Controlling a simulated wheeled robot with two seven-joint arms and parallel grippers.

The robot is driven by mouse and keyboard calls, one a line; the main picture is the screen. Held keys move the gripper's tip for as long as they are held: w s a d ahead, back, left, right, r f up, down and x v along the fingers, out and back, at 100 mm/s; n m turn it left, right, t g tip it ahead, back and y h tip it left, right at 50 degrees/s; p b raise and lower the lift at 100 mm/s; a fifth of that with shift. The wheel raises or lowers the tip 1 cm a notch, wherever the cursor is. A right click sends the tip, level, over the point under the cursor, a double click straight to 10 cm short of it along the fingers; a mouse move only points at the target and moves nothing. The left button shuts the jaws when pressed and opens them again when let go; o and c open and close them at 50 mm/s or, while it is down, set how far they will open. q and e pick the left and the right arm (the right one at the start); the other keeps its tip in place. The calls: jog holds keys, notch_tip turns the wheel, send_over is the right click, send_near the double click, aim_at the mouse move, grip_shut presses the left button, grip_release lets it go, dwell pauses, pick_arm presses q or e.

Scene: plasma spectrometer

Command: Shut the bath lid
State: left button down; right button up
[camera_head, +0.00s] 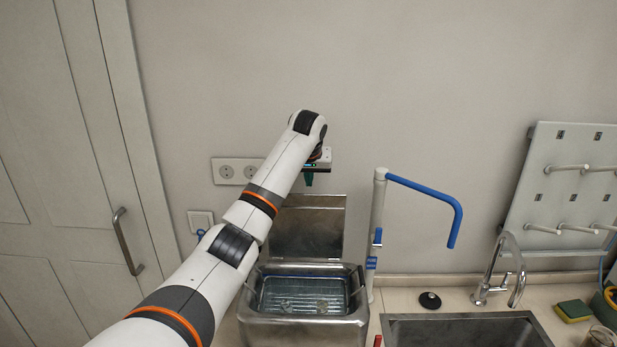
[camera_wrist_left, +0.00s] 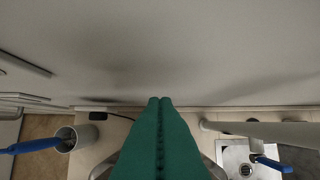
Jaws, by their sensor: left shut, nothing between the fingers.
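The metal bath (camera_head: 305,325) stands on the counter, open at the top, with a basket and water-like contents (camera_head: 305,293) showing inside. Its lid (camera_head: 307,228) stands upright along the bath's back edge, near the wall. My left gripper (camera_head: 310,182) is above the lid's upper edge, fingers pointing down and apart from the lid as far as I can tell. In the left wrist view its green fingers (camera_wrist_left: 160,102) are shut with nothing between them, and they hide most of what lies beneath. My right gripper is not in view.
A white post (camera_head: 377,225) with a blue arm (camera_head: 430,194) stands just right of the bath. Further right are a sink (camera_head: 465,333), a tap (camera_head: 490,270), a sponge (camera_head: 574,310) and a peg board (camera_head: 565,185). Wall sockets (camera_head: 237,171) and a door (camera_head: 60,150) are left.

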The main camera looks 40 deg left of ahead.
pick_arm(q)
jog(key=s+d+p, duration=0.1)
jog(key=s+d, duration=0.1)
jog(key=s, duration=0.1)
jog(key=shift+d, duration=0.25)
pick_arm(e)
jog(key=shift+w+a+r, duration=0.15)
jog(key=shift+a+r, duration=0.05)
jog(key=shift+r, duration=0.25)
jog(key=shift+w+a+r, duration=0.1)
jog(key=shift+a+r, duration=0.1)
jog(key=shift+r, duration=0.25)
pick_arm(q)
jog(key=shift+f, duration=0.1)
